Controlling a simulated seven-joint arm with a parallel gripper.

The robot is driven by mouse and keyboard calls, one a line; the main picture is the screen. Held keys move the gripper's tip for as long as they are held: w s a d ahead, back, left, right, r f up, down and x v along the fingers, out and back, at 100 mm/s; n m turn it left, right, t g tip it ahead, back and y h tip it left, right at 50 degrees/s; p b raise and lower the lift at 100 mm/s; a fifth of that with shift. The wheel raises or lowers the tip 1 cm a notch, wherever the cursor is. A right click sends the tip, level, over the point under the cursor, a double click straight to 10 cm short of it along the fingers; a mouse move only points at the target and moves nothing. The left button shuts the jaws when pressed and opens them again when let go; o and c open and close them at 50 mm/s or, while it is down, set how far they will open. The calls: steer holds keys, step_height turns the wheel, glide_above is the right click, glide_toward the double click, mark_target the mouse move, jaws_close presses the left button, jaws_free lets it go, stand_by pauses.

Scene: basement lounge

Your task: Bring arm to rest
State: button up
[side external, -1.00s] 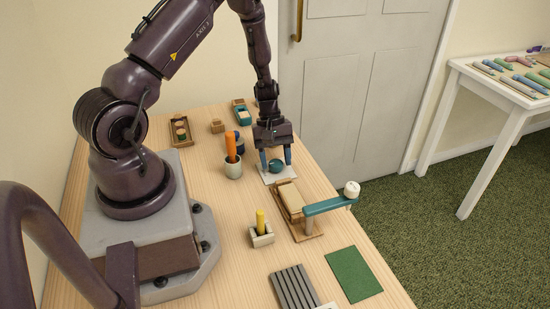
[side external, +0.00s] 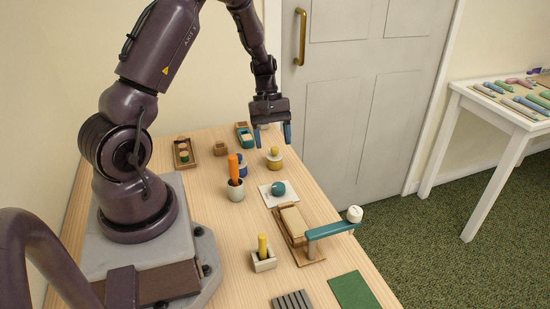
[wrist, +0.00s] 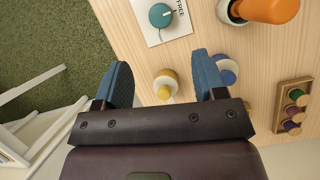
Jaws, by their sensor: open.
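My gripper (side external: 271,135) is open and empty, raised above the far part of the wooden table (side external: 215,210). Its two blue fingertips are spread apart in the wrist view (wrist: 162,82). A teal knob (side external: 278,188) sits on a white card (side external: 267,196) on the table, nearer the camera than my gripper and apart from it. In the wrist view the teal knob (wrist: 160,15) lies beyond the fingertips. A yellow-topped pale pot (side external: 274,160) stands below my gripper; in the wrist view its yellow top (wrist: 166,80) shows between the fingers.
An orange-handled tool in a pale cup (side external: 236,192), a blue item (side external: 242,170) and a wooden tray (side external: 185,153) stand nearby. A teal lever with a white knob (side external: 330,230) juts over the table edge. A door (side external: 350,90) is behind; a white side table (side external: 495,105) stands right.

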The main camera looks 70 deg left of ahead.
steer(key=shift+a+r, duration=0.25)
steer(key=shift+r, duration=0.45)
